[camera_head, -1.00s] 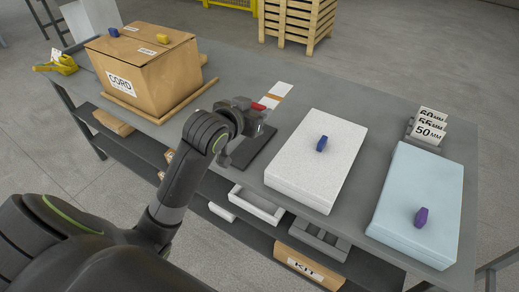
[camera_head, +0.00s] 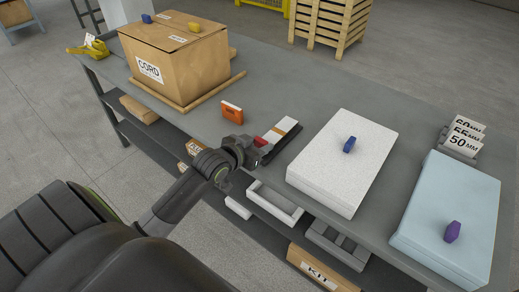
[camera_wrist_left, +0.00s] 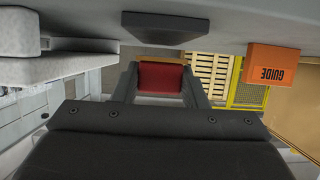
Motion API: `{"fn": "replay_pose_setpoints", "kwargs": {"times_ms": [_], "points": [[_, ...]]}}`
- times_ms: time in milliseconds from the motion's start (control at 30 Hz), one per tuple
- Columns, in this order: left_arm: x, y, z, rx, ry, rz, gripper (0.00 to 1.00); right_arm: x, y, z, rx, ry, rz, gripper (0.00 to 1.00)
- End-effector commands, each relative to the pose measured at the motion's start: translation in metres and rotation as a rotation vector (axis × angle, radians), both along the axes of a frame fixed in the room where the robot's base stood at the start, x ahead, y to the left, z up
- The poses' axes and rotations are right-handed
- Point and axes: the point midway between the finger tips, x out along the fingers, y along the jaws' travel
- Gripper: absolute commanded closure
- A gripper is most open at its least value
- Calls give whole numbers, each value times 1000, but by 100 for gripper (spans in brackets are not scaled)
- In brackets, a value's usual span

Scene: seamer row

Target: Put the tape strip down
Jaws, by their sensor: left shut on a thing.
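The tape strip (camera_head: 280,131) is a white band with a brown stripe and a red end. My left gripper (camera_head: 259,145) is shut on the red end. In the left wrist view the red end (camera_wrist_left: 161,78) shows between the two fingers. In the head view the strip overlaps the dark pad (camera_head: 284,152) at the table's front edge; I cannot tell whether it touches it. The pad also shows in the left wrist view (camera_wrist_left: 165,28). My right gripper is not in view.
An orange guide block (camera_head: 232,114) stands left of the strip. A cord box (camera_head: 185,65) is farther left. A white foam slab (camera_head: 330,175) lies right of the pad, with a blue piece (camera_head: 349,145) on it. A pale blue slab (camera_head: 450,205) and number cards (camera_head: 465,138) are farther right.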

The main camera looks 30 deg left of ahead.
Motion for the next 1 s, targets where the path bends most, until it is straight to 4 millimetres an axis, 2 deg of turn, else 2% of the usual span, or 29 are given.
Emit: {"fn": "replay_pose_setpoints", "kwargs": {"times_ms": [33,100,467,500,667,1000], "points": [[0,0,-11,-3,3,1,82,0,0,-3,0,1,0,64],[0,0,-18,-2,3,1,82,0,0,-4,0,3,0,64],[0,0,-22,0,0,0,82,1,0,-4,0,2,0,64],[0,0,-22,1,0,0,60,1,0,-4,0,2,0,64],[0,0,-22,1,0,0,39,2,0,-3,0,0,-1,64],[-3,0,-17,1,2,1,39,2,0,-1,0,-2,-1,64]]}}
